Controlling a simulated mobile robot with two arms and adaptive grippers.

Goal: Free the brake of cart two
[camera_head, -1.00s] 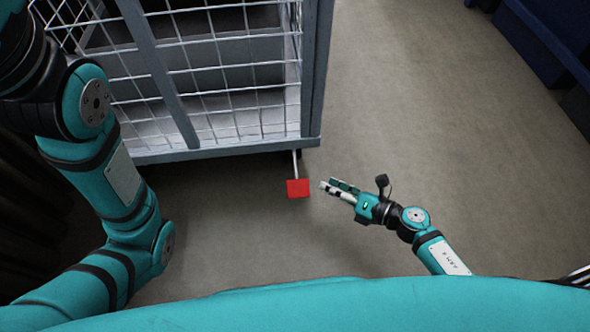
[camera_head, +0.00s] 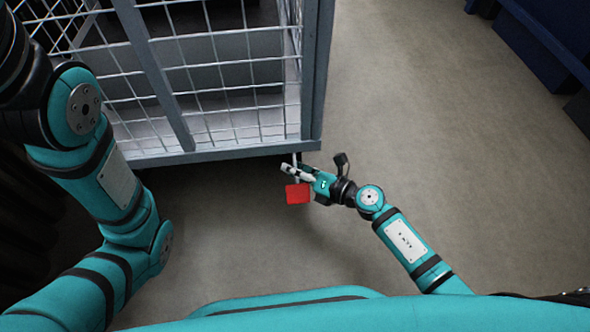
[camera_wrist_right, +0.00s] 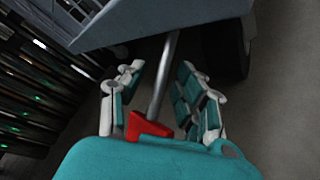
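The wire-mesh cart (camera_head: 225,151) stands ahead at the left in the head view; no number on it is readable. A brake lever sticks out from under its near right corner: a metal rod (camera_wrist_right: 161,82) with a flat red pedal (camera_head: 297,194) at its end. The red pedal also shows in the wrist view (camera_wrist_right: 147,126). My right gripper (camera_head: 291,166) is at the lever, close below the cart's bottom edge. Its fingers are spread on either side of the rod, and gaps show between rod and fingers in the wrist view. My left gripper is out of view.
A dark wheel (camera_wrist_right: 232,52) is right of the lever in the wrist view. Dark racks with small green lights (camera_wrist_right: 35,105) are at its left. Dark blue units (camera_head: 545,45) stand at the far right in the head view. The floor (camera_head: 440,130) between is clear.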

